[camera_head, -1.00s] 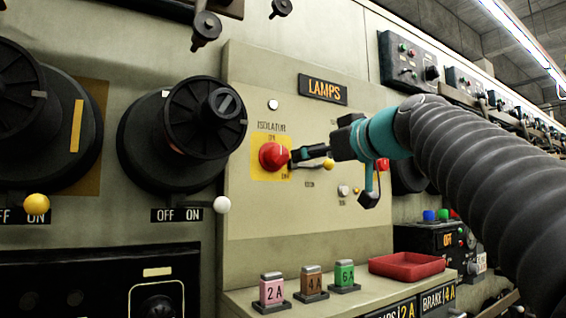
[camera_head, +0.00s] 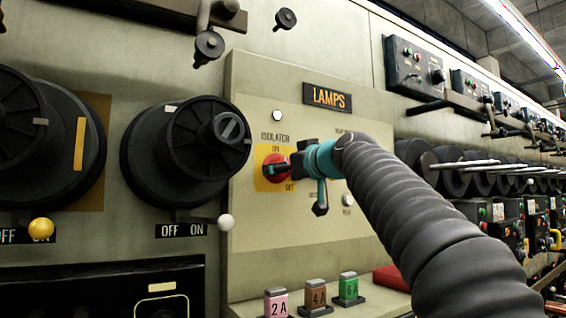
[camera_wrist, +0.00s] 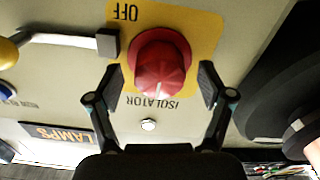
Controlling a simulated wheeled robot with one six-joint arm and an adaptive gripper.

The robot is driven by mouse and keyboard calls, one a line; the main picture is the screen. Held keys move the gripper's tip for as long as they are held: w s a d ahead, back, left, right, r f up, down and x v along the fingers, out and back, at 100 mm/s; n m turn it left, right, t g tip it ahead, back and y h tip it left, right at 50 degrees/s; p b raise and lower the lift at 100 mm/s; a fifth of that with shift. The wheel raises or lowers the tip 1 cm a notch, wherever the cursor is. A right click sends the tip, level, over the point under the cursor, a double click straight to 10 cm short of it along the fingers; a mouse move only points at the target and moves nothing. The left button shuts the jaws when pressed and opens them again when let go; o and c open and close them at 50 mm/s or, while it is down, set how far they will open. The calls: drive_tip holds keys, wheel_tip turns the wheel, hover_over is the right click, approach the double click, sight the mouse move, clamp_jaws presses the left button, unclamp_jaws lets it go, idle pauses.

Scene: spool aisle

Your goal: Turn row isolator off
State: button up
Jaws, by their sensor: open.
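The row isolator is a red rotary knob (camera_head: 277,168) on a yellow plate (camera_head: 262,183) marked ON above and OFF below, on the beige panel under the LAMPS sign (camera_head: 328,97). In the wrist view the red knob (camera_wrist: 161,68) stands between the two fingers of my gripper (camera_wrist: 161,86), with gaps visible on both sides. A white pointer line on the knob aims toward the ISOLATOR lettering, away from OFF. In the head view my gripper (camera_head: 290,167) is at the knob and partly covers it. The jaws are open.
A black spool (camera_head: 185,150) with a white-knobbed lever (camera_head: 226,222) stands left of the panel. Labelled fuse blocks, the green one (camera_head: 348,287) among them, and a red tray (camera_head: 392,277) sit on the ledge below. A grey block (camera_wrist: 108,43) lies close beside one finger.

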drive_tip(key=shift+w+a, duration=0.25)
drive_tip(key=shift+w, duration=0.1)
drive_tip(key=c, duration=1.2)
drive_tip(key=shift+o, duration=0.2)
